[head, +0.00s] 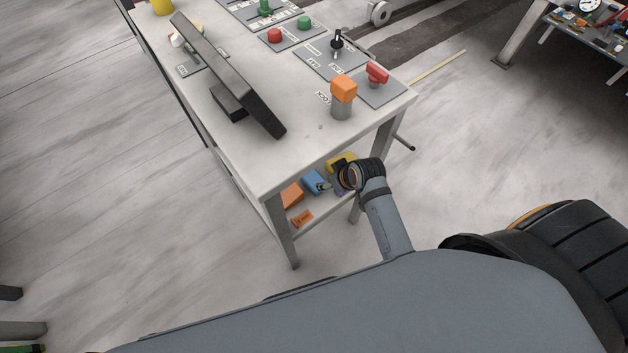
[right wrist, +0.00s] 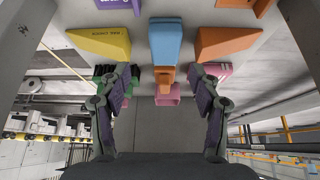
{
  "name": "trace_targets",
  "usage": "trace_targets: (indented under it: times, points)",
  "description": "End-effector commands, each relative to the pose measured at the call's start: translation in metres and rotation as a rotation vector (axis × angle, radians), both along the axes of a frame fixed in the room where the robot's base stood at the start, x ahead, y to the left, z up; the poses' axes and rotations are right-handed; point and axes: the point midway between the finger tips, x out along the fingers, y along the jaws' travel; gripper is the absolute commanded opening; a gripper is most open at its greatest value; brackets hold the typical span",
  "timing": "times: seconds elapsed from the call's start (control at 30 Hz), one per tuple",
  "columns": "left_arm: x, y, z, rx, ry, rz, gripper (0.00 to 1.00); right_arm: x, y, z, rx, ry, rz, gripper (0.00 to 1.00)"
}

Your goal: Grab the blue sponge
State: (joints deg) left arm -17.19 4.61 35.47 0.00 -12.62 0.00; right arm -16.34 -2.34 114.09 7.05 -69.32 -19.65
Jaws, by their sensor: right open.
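The blue sponge (head: 314,181) is on the low shelf under the table, partly hidden by my right gripper (head: 327,186). In the right wrist view the blue sponge (right wrist: 165,40) is a tapered block beyond the fingertips, near the middle between them. My right gripper (right wrist: 163,82) is open, with its two dark fingers apart. The blue sponge is ahead of the fingers, not between them. My left gripper is not in view.
A yellow wedge (right wrist: 102,43) and an orange wedge (right wrist: 225,42) flank the sponge. A small orange piece (right wrist: 164,76) and pink pieces lie nearer the fingers. The table top (head: 270,165) overhangs the shelf, with a leg (head: 280,232) at its near corner.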

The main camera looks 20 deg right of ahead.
Motion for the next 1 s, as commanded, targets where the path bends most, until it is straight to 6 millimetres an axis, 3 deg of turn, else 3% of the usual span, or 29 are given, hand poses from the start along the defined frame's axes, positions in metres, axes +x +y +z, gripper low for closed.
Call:
trace_targets:
  times: [0.17, 0.33, 0.6, 0.8, 1.0]
  points:
    - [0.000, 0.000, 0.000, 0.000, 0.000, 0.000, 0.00, 0.023, 0.016, -0.008, 0.023, -0.042, 0.040, 0.63]
    - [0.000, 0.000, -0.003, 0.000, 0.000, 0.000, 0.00, 0.028, 0.019, -0.016, 0.024, -0.046, 0.045, 0.63]
    - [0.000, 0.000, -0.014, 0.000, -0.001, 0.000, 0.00, 0.049, 0.026, -0.052, 0.023, -0.046, 0.044, 0.63]
    - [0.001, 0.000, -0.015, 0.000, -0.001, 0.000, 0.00, 0.051, 0.026, -0.058, 0.023, -0.044, 0.044, 0.63]
    - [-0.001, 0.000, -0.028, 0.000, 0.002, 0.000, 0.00, 0.062, 0.028, -0.091, 0.024, -0.044, 0.044, 0.63]
